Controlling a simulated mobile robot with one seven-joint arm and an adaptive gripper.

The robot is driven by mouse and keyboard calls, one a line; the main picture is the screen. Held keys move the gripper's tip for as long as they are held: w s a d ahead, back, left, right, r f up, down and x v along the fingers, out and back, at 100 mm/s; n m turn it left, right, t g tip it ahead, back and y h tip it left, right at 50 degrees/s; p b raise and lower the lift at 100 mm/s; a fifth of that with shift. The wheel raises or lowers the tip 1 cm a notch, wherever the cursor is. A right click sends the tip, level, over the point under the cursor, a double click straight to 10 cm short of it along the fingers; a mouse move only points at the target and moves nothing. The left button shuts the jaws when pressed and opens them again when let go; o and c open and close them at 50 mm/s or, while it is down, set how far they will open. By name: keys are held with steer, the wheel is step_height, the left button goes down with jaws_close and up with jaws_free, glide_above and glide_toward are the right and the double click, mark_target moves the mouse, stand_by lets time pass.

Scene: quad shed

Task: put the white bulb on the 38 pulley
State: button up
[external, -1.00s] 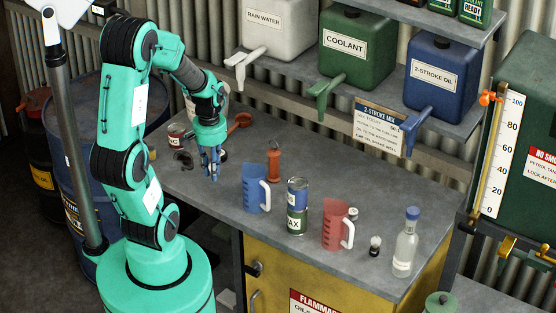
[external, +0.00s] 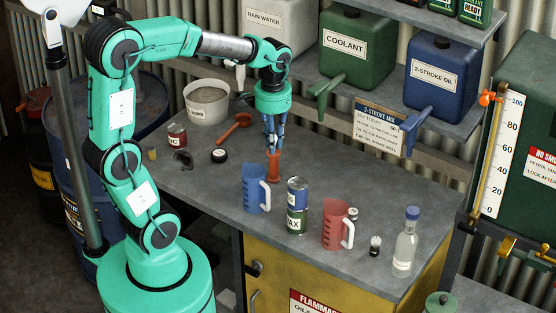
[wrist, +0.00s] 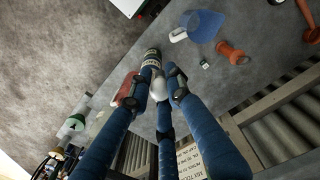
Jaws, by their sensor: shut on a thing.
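My gripper (external: 273,146) hangs fingers-down above the bench, at the orange-red upright fitting in the external view. In the wrist view its blue fingers (wrist: 160,85) are closed around a small whitish rounded thing, which looks like the white bulb (wrist: 156,87). The fingers hide much of it, and it does not show clearly in the external view.
A red scoop (external: 232,128) and white tub (external: 207,103) are at the back. Coloured tanks (external: 357,50) overhang the bench.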

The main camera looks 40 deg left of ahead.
steer(key=d+f+m+p, duration=0.1)
steer(key=d+f+m, duration=0.1)
steer(key=d+f, duration=0.6)
steer(key=d+f+m, duration=0.2)
steer(key=d+f, duration=0.2)
steer(key=d, duration=0.9)
steer(key=m+p, duration=0.7)
steer(key=m, duration=0.1)
glide_above(353, 211)
step_height(353, 211, down, 5)
steer(key=shift+r, duration=0.15)
steer(key=shift+f, duration=3.15)
steer(key=shift+f, duration=1.85)
